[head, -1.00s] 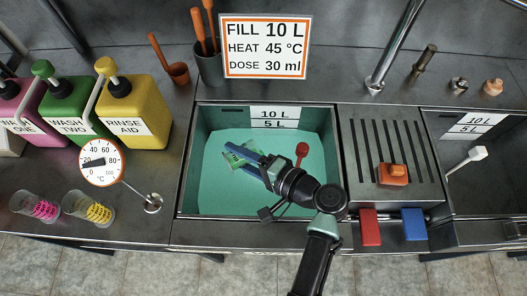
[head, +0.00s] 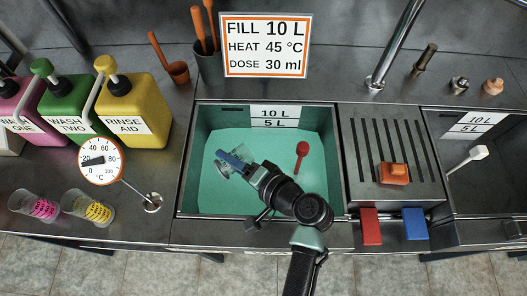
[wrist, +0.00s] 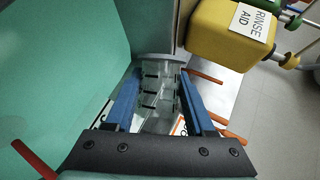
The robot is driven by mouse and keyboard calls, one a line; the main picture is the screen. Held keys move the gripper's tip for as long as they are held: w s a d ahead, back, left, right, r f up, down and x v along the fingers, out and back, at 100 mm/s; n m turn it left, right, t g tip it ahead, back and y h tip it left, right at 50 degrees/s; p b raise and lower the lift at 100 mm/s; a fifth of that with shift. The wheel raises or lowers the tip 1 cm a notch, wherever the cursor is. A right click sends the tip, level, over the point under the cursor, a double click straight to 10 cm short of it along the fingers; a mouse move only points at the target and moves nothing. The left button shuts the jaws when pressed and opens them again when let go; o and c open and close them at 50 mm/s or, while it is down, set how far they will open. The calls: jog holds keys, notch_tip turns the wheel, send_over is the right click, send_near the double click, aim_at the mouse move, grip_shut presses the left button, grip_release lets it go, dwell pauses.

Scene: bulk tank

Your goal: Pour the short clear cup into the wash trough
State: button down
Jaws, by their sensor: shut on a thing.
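My gripper (head: 236,160) is shut on the short clear cup (head: 222,169) and holds it over the left part of the teal trough (head: 325,122). In the wrist view the clear cup (wrist: 160,92), with dark level marks, sits between the two blue fingers. The cup looks tilted in the head view. No stream shows at its rim, and I cannot tell whether anything is in it. The trough has a "10 L / 5 L" plate on its back wall.
A red spoon-like tool (head: 302,152) is in the trough. Left are a dial thermometer (head: 101,161), a pink-marked cup (head: 36,207), a yellow-marked cup (head: 90,208) and the yellow rinse aid jug (head: 135,110). Right are a slotted rack (head: 375,140) and a grey basin (head: 500,175).

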aim_at(217, 168)
jog(key=shift+f+n+t+h, duration=0.3)
jog(key=shift+f+n+h, duration=0.4)
jog(key=shift+n+h, duration=0.1)
jog(key=shift+r+n+h, duration=0.15)
jog(key=shift+n+h, duration=0.15)
jog(key=shift+s+a+r+n+t+h+p, duration=0.15)
jog(key=shift+n+t+h+p, duration=0.15)
jog(key=shift+n+h, duration=0.2)
jog(key=shift+a+f+n+t+h+p, duration=0.15)
jog(key=shift+n+t+h, duration=0.15)
jog(key=shift+n+h, duration=0.2)
jog(key=a+r+n+t+h+p, duration=0.1)
jog(key=p, duration=0.1)
jog(key=s+a+r+n+h+p, duration=0.1)
jog(key=p, duration=0.1)
jog(key=shift+s+a+r+n+t+h, duration=0.2)
jog(key=shift+r+n+t+h, duration=0.1)
jog(key=shift+n+t, duration=0.1)
jog(key=shift+s+a+r+n+t+h+p, duration=0.2)
jog(key=shift+a+n+t+h+p, duration=0.15)
jog(key=shift+p, duration=0.35)
jog(key=shift+d+r, duration=0.1)
